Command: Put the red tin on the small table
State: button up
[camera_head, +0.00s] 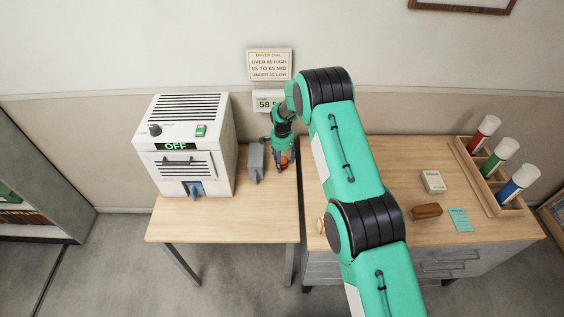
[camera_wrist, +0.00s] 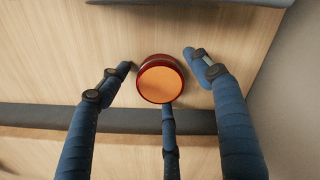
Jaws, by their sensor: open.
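The red tin (camera_wrist: 161,80) has a dark red rim and an orange top in the wrist view. It stands upright on the wood top of the small table (camera_head: 220,229), near the table's right edge. In the head view, only a bit of the tin (camera_head: 284,162) shows below my gripper. My gripper (camera_wrist: 163,78) is open, its blue fingers spread around the tin. Gaps show between the left and right fingers and the tin. The lower middle finger reaches the tin's edge in the picture; I cannot tell whether it touches.
A white machine (camera_head: 184,143) reading OFF stands on the table's left, with a grey block (camera_head: 255,162) beside my gripper. Signs (camera_head: 270,64) hang on the wall. The desk (camera_head: 395,220) at right holds a small box (camera_head: 433,182), a brown object (camera_head: 426,211) and a tube rack (camera_head: 474,173).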

aim_at(282, 161)
jog(key=shift+r, duration=0.1)
notch_tip(282, 161, up, 12)
jog(key=p, duration=0.1)
dwell(0.7)
dwell(0.5)
jog(key=shift+r, duration=0.1)
